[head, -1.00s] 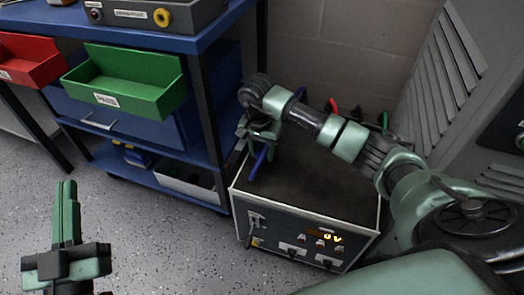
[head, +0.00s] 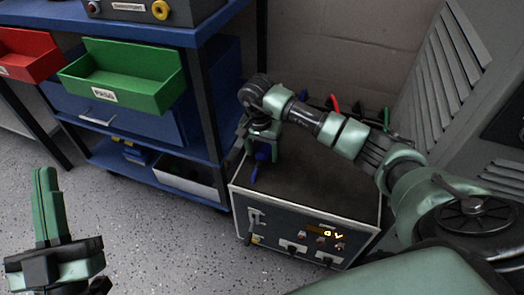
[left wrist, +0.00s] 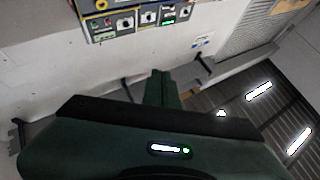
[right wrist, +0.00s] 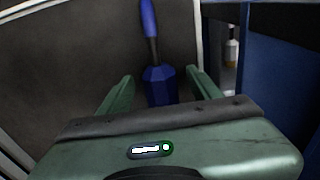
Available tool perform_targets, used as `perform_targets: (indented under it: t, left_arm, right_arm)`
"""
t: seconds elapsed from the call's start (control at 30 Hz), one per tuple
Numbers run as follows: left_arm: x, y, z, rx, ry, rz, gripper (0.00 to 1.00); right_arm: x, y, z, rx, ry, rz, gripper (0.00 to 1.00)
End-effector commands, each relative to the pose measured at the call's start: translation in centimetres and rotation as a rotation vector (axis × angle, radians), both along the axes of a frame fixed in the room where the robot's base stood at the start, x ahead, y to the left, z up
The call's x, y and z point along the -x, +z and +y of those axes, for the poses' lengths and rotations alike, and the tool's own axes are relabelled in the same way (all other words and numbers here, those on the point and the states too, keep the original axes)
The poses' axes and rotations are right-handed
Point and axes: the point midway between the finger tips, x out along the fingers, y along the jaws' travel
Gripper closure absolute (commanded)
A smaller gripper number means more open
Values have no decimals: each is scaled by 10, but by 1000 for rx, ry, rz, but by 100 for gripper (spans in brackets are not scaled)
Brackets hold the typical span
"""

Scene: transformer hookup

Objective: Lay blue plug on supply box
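The blue plug (right wrist: 160,85) lies between the spread fingers of my right gripper (right wrist: 160,85), with a narrow gap visible on each side. In the head view the blue plug (head: 262,153) is at the left part of the dark top of the supply box (head: 325,185), below my right gripper (head: 262,142). The plug appears to rest on the top, though contact is partly hidden by the gripper. My left gripper (head: 47,207) is shut and empty, its fingers together, over the floor at the left; its fingers also show in the left wrist view (left wrist: 161,88).
A blue shelf cart (head: 205,100) with a green bin (head: 125,90) and a red bin (head: 28,60) stands left of the supply box. A louvred grey cabinet (head: 440,85) stands at the right. Red and green leads lie behind the box. Open floor lies front left.

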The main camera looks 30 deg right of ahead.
Motion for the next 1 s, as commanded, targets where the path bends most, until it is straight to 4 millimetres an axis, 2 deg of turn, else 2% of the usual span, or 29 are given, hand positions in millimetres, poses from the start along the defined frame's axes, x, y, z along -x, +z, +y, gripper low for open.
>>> perform_targets:
  t: [0.37, 0.57, 0.8, 1.0]
  left_arm:
    - [-2, -2, 0, -5, 1, 18, 100]
    - [-18, -29, 0, -52, 11, 185, 100]
    - [-30, -73, 3, -116, 25, 419, 100]
    - [-31, -95, 5, -143, 30, 522, 100]
  right_arm:
    - [0, 4, 0, 1, 0, 1, 37]
    - [0, 29, 2, 1, 1, -2, 37]
    - [1, 63, 4, 1, 0, -2, 37]
    - [3, 76, 5, 1, 0, 1, 37]
